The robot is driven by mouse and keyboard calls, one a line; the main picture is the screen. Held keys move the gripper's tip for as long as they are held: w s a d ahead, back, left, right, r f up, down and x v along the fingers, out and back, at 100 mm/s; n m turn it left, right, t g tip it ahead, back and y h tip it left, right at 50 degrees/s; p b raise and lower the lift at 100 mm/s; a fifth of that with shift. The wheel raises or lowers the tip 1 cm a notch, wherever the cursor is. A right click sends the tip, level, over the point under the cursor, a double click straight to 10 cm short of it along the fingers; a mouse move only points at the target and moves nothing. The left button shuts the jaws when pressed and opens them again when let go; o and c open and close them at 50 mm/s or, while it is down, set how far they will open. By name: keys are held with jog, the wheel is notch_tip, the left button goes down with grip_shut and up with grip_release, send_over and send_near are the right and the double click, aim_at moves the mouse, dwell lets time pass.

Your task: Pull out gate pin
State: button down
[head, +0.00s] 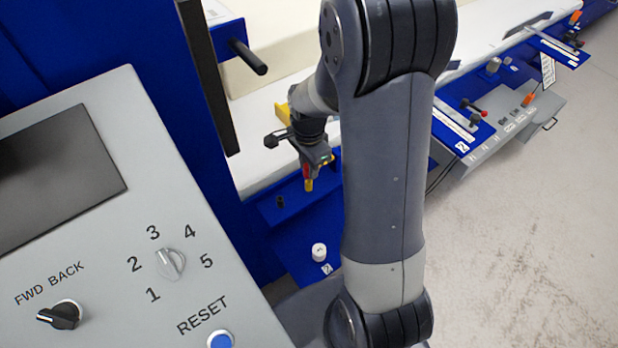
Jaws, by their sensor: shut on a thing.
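My gripper (309,172) is small in the head view, left of my upright arm, and points down over a blue bracket (290,228). It is shut on a small red and yellow piece (308,184), which looks like the gate pin. The lower yellow end shows below the jaws, in front of the blue bracket. I cannot tell whether this end is in a hole or clear of the bracket. A small black peg or hole (280,202) shows on the bracket to the left. My arm hides the area to the right of the gripper.
A grey control panel (100,200) with a screen, selector and blue reset button fills the left foreground. A black bar (208,80) and blue frame stand beside it. A white knob (319,252) is on the bracket. More blue stations (465,125) line the right; the concrete floor is clear.

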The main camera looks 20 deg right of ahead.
jog(key=shift+r+p, duration=1.95)
jog(key=shift+r, duration=0.6)
